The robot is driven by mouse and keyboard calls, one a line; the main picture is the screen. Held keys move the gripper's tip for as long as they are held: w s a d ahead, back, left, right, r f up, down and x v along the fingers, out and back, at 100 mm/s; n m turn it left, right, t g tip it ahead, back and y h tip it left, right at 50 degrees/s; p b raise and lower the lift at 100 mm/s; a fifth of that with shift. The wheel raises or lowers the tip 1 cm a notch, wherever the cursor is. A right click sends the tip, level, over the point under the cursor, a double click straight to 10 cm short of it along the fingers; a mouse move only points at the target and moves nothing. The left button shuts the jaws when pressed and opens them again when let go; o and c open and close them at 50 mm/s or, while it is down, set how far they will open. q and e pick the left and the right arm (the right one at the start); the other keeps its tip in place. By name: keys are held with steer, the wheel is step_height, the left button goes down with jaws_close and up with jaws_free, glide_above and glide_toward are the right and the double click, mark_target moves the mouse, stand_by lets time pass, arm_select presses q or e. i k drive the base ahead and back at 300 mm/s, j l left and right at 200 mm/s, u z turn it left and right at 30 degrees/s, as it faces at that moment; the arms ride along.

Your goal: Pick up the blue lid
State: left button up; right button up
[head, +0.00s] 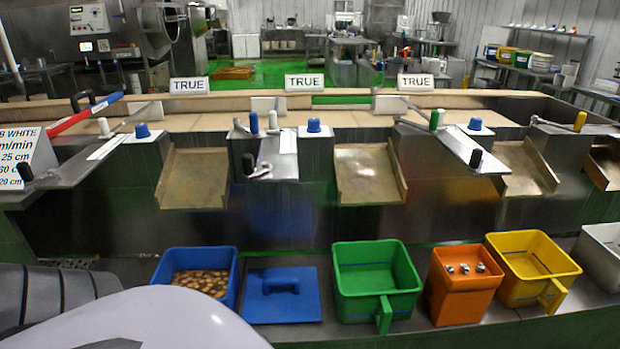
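The blue lid (268,306) lies flat on the dark shelf in the front middle of the head view. It is a square plate with a raised handle on top. It sits between the blue bin (232,263), which holds brown pieces, and the green bin (376,272), which looks empty. Nothing holds the lid. Neither of my grippers can be made out in this view. Pale and dark parts at the bottom left seem to be mine.
An orange bin (457,299) with several small metal knobs, a yellow bin (531,262) and a white bin (602,246) stand further right. Behind them is a metal counter with sloping chutes (367,187), levers and blue knobs. Signs reading TRUE (305,82) stand at the back.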

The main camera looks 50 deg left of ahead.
mark_target(278, 296)
steer(key=u, duration=1.75)
